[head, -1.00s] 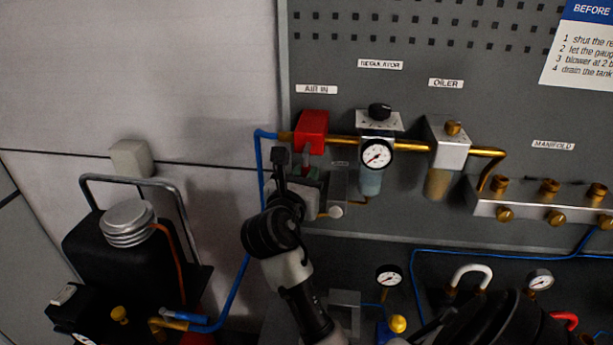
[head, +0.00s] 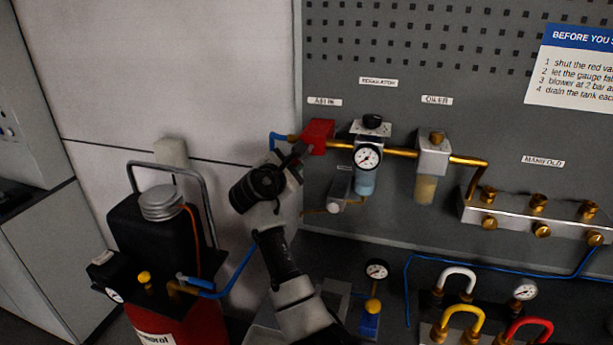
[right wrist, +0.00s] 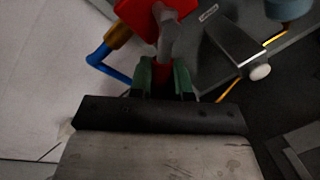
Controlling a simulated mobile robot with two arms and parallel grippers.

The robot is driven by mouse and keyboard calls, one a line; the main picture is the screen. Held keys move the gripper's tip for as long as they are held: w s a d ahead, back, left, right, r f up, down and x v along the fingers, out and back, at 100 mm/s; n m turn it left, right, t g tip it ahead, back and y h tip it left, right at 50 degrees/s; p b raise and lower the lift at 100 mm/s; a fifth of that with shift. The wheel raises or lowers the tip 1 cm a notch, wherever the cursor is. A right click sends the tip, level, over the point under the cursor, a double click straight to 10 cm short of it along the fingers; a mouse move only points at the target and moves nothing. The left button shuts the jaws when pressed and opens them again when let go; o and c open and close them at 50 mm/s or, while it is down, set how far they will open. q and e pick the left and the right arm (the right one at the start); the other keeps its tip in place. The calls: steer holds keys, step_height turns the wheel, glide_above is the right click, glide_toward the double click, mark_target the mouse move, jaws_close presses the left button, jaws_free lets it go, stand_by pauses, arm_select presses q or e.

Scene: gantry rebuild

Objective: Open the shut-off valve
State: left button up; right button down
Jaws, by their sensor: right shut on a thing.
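The shut-off valve is a red block (head: 319,133) under the AIR IN label, on the brass pipe at the left of the panel. It also shows at the top of the right wrist view (right wrist: 178,8). Its grey lever (right wrist: 166,40) runs from the block to my fingers and has a red end. In the head view the lever slants down and left. My right gripper (right wrist: 163,78) is shut on the lever, with its green fingers either side of the red end. In the head view my right wrist hides much of the fingers. My left gripper is not in view.
Right of the valve are the regulator with its gauge (head: 367,157), the oiler (head: 432,155) and the manifold (head: 530,217). A blue hose (head: 236,272) passes behind my right arm. A red and black compressor (head: 160,240) stands at the left.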

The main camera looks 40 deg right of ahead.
steer(key=shift+w+a+r+m, duration=0.1)
steer(key=shift+r+m, duration=0.15)
steer(key=shift+m, duration=0.25)
steer(key=shift+w+a+r+m+y+p, duration=0.15)
steer(key=shift+r+m+p, duration=0.1)
steer(key=shift+m, duration=0.3)
steer(key=shift+w+a+r+m+y+p, duration=0.15)
steer(key=shift+r+m, duration=0.1)
steer(key=shift+m, duration=0.3)
steer(key=shift+w+r+m+t, duration=0.1)
steer(key=shift+r+m+t, duration=0.25)
steer(key=shift+m, duration=0.35)
steer(key=shift+w+a+r+m+t+y, duration=0.1)
steer(key=shift+r+m+t+y, duration=0.35)
steer(key=shift+m, duration=0.65)
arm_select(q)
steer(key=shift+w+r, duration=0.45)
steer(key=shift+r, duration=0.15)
arm_select(e)
steer(key=shift+r+m, duration=0.35)
steer(key=shift+m, duration=0.15)
steer(key=c, duration=1.1)
jaws_free()
